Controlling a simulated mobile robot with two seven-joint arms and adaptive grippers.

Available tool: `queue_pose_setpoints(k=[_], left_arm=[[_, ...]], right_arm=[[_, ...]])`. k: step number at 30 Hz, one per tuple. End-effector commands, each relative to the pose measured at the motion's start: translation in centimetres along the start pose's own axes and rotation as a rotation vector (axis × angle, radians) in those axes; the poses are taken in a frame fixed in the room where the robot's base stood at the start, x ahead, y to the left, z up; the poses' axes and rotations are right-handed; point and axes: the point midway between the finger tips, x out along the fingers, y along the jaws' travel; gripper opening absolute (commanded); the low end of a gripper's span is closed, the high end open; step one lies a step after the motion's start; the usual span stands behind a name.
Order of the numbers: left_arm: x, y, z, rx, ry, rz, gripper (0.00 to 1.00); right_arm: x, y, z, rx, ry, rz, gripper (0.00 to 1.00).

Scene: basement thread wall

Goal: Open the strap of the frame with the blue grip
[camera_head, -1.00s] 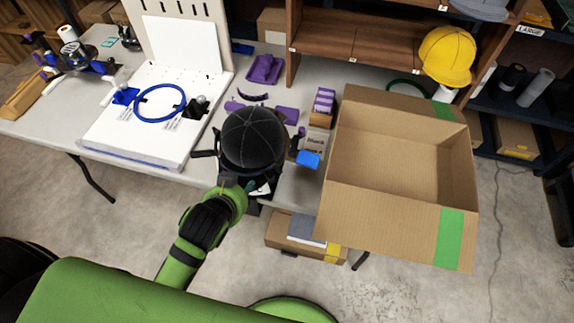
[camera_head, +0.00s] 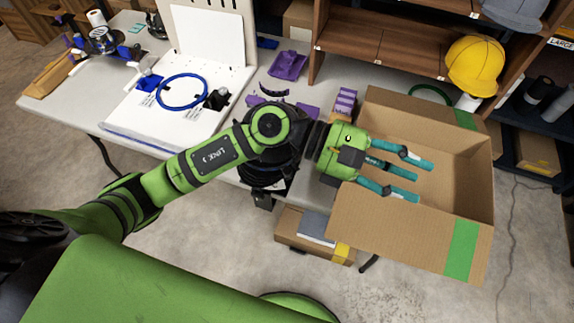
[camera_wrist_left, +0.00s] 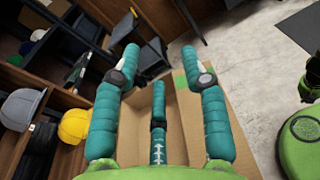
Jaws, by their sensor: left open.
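My left gripper (camera_head: 408,178) is open and empty. Its three teal fingers reach right, above the open cardboard box; in the left wrist view the fingers (camera_wrist_left: 160,75) are spread with nothing between them. My left arm and wrist cover most of the place where the black cap stood at the table's front edge. A dark rounded part (camera_head: 266,174) shows below my arm, and I cannot tell if it belongs to the cap's frame. The blue grip and the strap are hidden. My right gripper is not in view.
A white board (camera_head: 150,122) with a blue hoop (camera_head: 182,106) lies left on the table. Purple parts (camera_head: 288,65) lie behind my arm. A yellow hard hat (camera_head: 476,66) is on the shelf.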

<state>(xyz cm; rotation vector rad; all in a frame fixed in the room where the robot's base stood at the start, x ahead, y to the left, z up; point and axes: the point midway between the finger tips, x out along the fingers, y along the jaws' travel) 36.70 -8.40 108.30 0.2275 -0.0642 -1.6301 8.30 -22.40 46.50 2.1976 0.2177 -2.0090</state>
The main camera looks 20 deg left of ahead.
Motion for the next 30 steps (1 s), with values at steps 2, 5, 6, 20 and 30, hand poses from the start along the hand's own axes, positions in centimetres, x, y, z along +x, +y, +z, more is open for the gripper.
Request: queue_pose_setpoints(k=[2,5,6,20,30], left_arm=[[-1.2,-0.9,-4.3,0.206,0.244,-0.136,0.44],[-5.0,-0.8,-9.8,0.416,0.552,-0.318,0.44],[-7.0,-0.4,-11.6,0.479,0.669,-0.387,0.44],[-20.4,2.9,-16.9,0.641,1.248,-0.739,0.44],[-19.5,2.1,-21.6,0.641,1.244,-0.736,0.44]], right_arm=[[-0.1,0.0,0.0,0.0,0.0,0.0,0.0],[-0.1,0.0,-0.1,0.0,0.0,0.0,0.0],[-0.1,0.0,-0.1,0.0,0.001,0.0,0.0],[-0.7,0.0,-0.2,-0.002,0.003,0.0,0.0],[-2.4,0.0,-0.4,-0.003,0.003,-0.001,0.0]])
